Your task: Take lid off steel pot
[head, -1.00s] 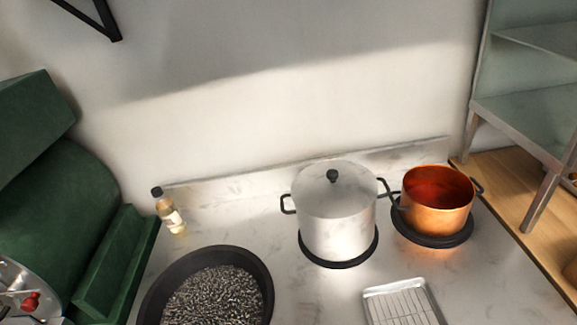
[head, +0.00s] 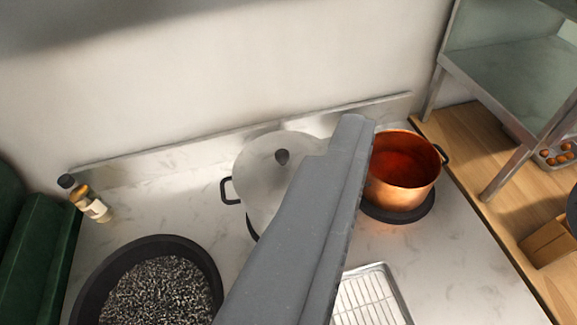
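The steel pot (head: 266,212) stands on the white counter with its lid (head: 262,160) on. The lid has a dark round knob (head: 282,157) on top. A dark side handle (head: 227,190) shows at the pot's left. A long grey part of my gripper (head: 348,130) reaches up from the bottom and hides the pot's right side. Only this one part shows, so I cannot tell whether the gripper is open or shut. Its tip lies in the picture to the right of the knob. I see no contact with the knob.
A copper pot (head: 408,190) with red contents stands close at the right on a dark ring. A dark pan (head: 95,270) of small grains is at the lower left. A wire-rack tray (head: 372,300) is in front, a bottle (head: 92,207) at left, a metal shelf (head: 515,85) at right.

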